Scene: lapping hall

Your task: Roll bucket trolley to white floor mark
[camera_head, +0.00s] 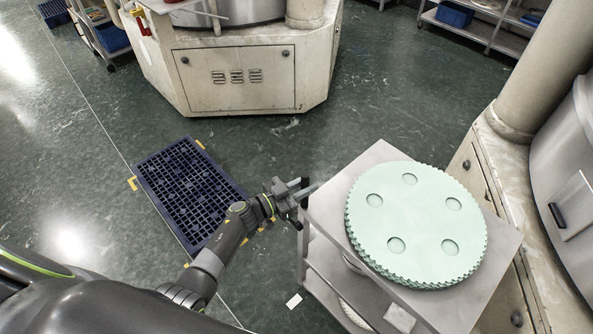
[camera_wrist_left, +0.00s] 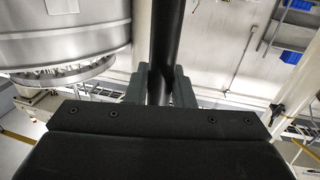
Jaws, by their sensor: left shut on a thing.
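A grey metal trolley (camera_head: 318,208) with shelves stands at the right of the head view, bearing a pale green toothed disc stack (camera_head: 415,225). I cannot make out a bucket. My left gripper (camera_head: 293,192) is at the trolley's left corner. In the left wrist view my left gripper (camera_wrist_left: 160,88) is shut on a dark round bar (camera_wrist_left: 165,40) that stands between its fingers; I take it as the trolley's handle. A small white patch (camera_head: 293,300) lies on the floor left of the trolley; whether it is the floor mark I cannot tell. My right gripper is out of view.
A dark blue grid pallet (camera_head: 185,190) with yellow corner marks lies left of my left gripper. A large cream machine (camera_head: 240,75) stands at the back, another machine (camera_head: 510,185) close to the trolley's right. Green floor (camera_head: 370,85) is clear behind the trolley.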

